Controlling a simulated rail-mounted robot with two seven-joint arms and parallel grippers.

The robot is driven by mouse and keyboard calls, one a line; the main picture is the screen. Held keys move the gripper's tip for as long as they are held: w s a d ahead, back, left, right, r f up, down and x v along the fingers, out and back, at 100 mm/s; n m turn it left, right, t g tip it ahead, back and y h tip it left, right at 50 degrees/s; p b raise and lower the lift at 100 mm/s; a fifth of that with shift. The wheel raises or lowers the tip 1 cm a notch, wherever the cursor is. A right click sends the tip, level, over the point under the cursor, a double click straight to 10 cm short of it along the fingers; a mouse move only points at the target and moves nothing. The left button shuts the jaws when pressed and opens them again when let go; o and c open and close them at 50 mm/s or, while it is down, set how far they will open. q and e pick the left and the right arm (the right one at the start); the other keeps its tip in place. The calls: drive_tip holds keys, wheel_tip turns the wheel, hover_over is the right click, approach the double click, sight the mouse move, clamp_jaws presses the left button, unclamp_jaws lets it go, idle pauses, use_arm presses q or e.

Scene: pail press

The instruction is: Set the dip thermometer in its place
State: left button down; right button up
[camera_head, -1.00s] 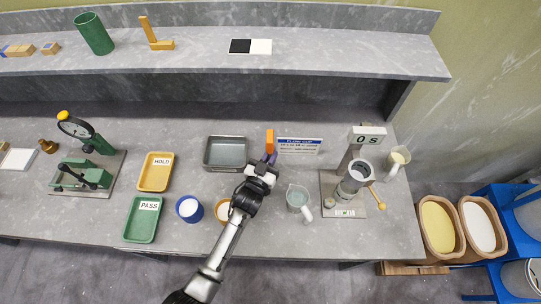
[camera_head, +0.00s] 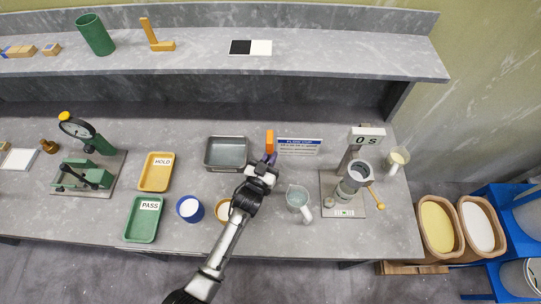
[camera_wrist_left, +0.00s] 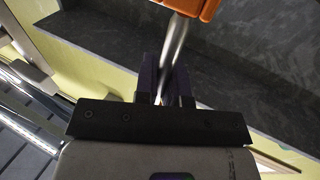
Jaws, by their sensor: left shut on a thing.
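The dip thermometer (camera_head: 269,141) has an orange head and stands near the middle of the bench, just right of the grey tray. My left gripper (camera_head: 266,165) is shut on its metal stem, below the head. In the left wrist view the orange head (camera_wrist_left: 192,7) shows at the top. The bright stem (camera_wrist_left: 175,45) runs down between the dark fingers (camera_wrist_left: 165,88). The stem's lower end is hidden by the gripper, and I cannot tell whether it touches the bench. My right gripper is not in view.
A grey tray (camera_head: 207,153) lies left of the gripper and a blue-headed sign (camera_head: 299,143) lies to its right. Blue (camera_head: 182,214) and orange-rimmed cups (camera_head: 222,211) sit near the arm.

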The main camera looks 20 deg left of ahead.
use_arm(q)
drive_tip(key=shift+f, duration=0.2)
idle(0.5)
drive_tip(key=shift+f+b, duration=0.5)
drive_tip(key=shift+r, duration=0.1)
drive_tip(key=shift+r, duration=0.1)
drive_tip(key=shift+r+p, duration=0.5)
drive_tip(key=shift+p, duration=0.3)
drive_tip(key=shift+s+p, duration=0.1)
drive_tip(key=shift+p, duration=0.25)
idle(0.5)
drive_tip(key=shift+f+b, duration=0.3)
idle(0.3)
drive_tip(key=shift+f, duration=0.4)
